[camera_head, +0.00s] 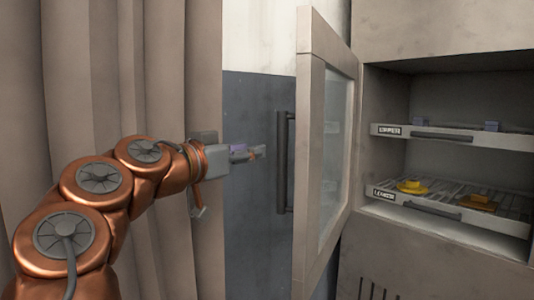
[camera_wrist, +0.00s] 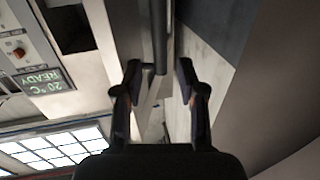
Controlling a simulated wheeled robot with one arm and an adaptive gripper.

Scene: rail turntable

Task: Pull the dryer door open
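The dryer door (camera_head: 309,170) is a beige frame with a glass pane. It stands wide open, swung out from the cabinet on its right-side hinge. Its dark vertical bar handle (camera_head: 282,160) is on the door's left face. My gripper (camera_head: 258,152) is left of the handle, around mid-handle height, with a small gap between fingertips and bar. In the wrist view my gripper (camera_wrist: 159,75) is open and empty. The handle (camera_wrist: 158,35) shows there beyond the fingertips, in line with the space between them; its near end reaches about fingertip level in the picture.
The cabinet interior shows an upper shelf (camera_head: 455,139) and a lower shelf (camera_head: 450,209) holding yellow pieces (camera_head: 412,187). A tan curtain (camera_head: 110,70) hangs behind my arm. A display (camera_wrist: 45,88) reads "20°C READY" in the wrist view.

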